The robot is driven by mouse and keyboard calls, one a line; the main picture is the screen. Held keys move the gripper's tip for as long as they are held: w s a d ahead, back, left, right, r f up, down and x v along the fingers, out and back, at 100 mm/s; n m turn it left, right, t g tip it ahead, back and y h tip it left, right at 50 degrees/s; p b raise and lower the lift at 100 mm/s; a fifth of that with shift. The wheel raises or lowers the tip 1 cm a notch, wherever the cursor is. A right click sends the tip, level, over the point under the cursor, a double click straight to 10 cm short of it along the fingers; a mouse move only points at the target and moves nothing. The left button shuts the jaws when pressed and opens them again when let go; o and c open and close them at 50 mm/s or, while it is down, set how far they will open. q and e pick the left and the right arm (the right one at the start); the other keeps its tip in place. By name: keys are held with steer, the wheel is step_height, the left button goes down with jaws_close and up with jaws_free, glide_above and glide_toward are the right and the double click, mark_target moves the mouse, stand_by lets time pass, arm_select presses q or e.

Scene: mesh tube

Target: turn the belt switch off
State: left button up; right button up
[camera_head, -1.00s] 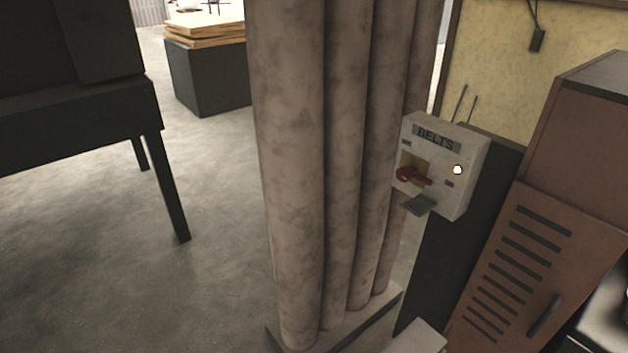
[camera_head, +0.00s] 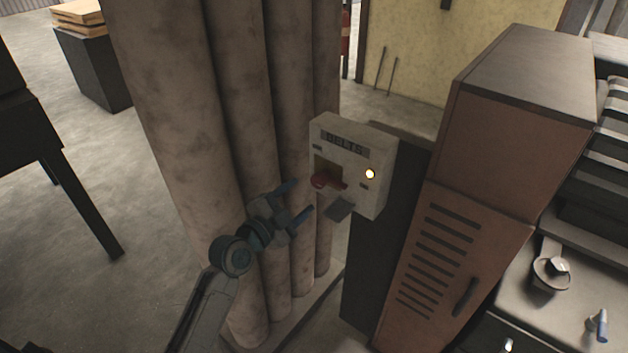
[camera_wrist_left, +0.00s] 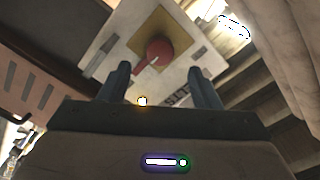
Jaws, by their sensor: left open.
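My right gripper is not in view.
Thick upright pipes (camera_head: 235,110) stand close behind and left of my left gripper. A brown vented cabinet (camera_head: 450,245) stands right of the box. A workbench (camera_head: 530,320) with small items is at the lower right. Open floor lies left of the pipes.

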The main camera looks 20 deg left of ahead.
mark_target(315, 184)
arm_select(q)
steer(key=p+x, duration=0.1)
steer(key=x, duration=0.4)
steer(key=shift+w+d+r+p, duration=0.1)
steer(key=shift+w+p, duration=0.2)
steer(key=shift+w, duration=0.05)
steer(key=shift+w+d, duration=0.15)
steer(key=shift+w, duration=0.3)
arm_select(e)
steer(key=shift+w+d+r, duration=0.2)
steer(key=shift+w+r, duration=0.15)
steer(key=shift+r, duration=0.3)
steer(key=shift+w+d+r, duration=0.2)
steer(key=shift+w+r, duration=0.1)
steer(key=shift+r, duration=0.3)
arm_select(q)
steer(key=c, duration=1)
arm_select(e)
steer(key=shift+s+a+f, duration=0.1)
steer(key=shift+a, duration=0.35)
